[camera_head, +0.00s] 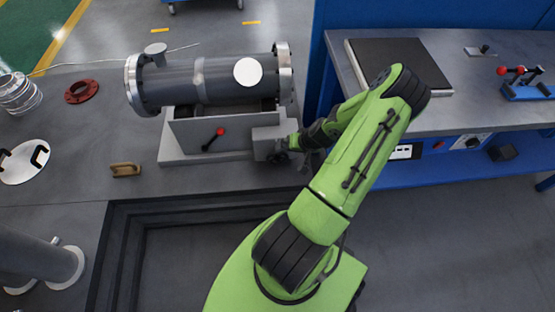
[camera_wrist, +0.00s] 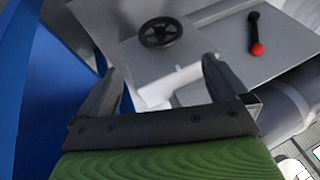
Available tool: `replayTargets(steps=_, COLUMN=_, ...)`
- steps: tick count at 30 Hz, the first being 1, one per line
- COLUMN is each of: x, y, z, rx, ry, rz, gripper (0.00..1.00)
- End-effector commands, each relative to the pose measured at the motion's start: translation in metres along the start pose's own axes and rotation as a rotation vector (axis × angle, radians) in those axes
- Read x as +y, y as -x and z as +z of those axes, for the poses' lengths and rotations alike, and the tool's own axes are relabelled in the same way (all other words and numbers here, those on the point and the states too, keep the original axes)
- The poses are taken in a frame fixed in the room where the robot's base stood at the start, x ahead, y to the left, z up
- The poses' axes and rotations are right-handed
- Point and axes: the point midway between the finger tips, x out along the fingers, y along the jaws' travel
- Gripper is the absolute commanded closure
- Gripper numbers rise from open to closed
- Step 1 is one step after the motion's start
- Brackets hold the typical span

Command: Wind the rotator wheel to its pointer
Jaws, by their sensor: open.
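The rotator wheel (camera_wrist: 160,33) is a small dark spoked handwheel on the pale gearbox block of the rotator stand. In the head view the wheel (camera_head: 280,157) is small and low on the block's front, partly hidden by my arm. My gripper (camera_wrist: 163,68) is open and empty. Its two fingers point toward the block, with the wheel ahead and roughly between their tips, apart from them. In the head view my gripper (camera_head: 309,160) is just right of the wheel and partly hidden. I cannot make out a pointer in either view.
The grey flanged shell (camera_head: 222,80) lies on the stand above. A red-knobbed lever (camera_wrist: 256,35) sticks out beside the wheel; it also shows in the head view (camera_head: 214,137). A blue workbench (camera_head: 470,110) stands at the right. A tan block (camera_head: 126,169) lies at the left.

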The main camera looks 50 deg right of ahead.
Motion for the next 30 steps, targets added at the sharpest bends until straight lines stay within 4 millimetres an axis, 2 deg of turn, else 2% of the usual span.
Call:
replayTargets(steps=5, x=-0.001, y=-0.028, z=0.001, rx=-0.001, ry=-0.001, rz=-0.004, gripper=0.00)
replayTargets(steps=12, x=-0.001, y=-0.090, z=0.002, rx=-0.002, ry=-0.001, rz=-0.003, gripper=0.00)
replayTargets(steps=18, x=0.000, y=-0.136, z=0.002, rx=-0.002, ry=-0.003, rz=-0.002, gripper=0.00)
replayTargets(steps=24, x=-0.001, y=-0.155, z=0.001, rx=-0.002, ry=0.000, rz=0.000, gripper=0.00)
replayTargets(steps=30, x=-0.001, y=-0.155, z=0.001, rx=-0.003, ry=0.000, rz=0.000, gripper=0.00)
